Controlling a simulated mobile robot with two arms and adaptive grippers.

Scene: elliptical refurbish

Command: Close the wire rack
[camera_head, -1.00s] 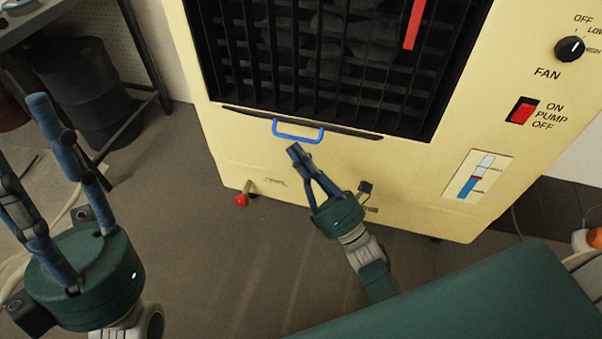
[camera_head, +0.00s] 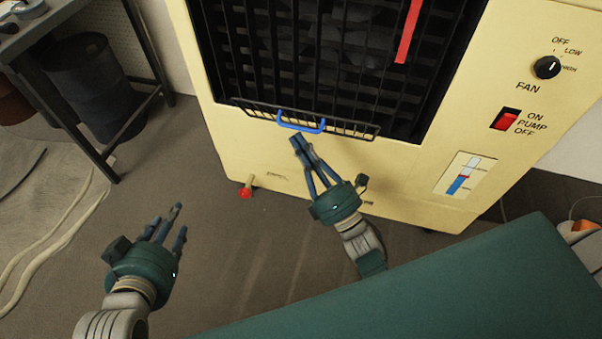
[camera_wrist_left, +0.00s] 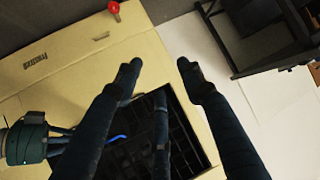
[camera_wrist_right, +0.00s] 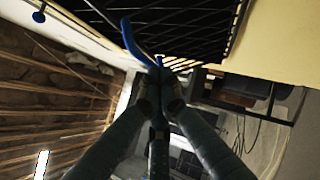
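The black wire rack (camera_head: 345,128) is at the lower edge of the cooler's dark opening, its wire grid showing as a narrow strip. Its blue handle (camera_head: 301,127) is at the front middle and also shows in the right wrist view (camera_wrist_right: 129,38). My right gripper (camera_head: 299,140) has its fingertips together just below the handle in the head view. In the right wrist view the fingertips meet beside the handle's end; I cannot tell whether they touch it. My left gripper (camera_head: 175,222) is open and empty, low and left of the cooler; its fingers stand apart in the left wrist view (camera_wrist_left: 160,75).
The cream cooler (camera_head: 400,170) has a fan knob (camera_head: 547,67), a red pump switch (camera_head: 507,119) and a red-tipped spigot (camera_head: 246,191). A dark metal table (camera_head: 60,32) and barrel (camera_head: 92,80) stand at left. Cables lie on the floor at left; the floor before the cooler is clear.

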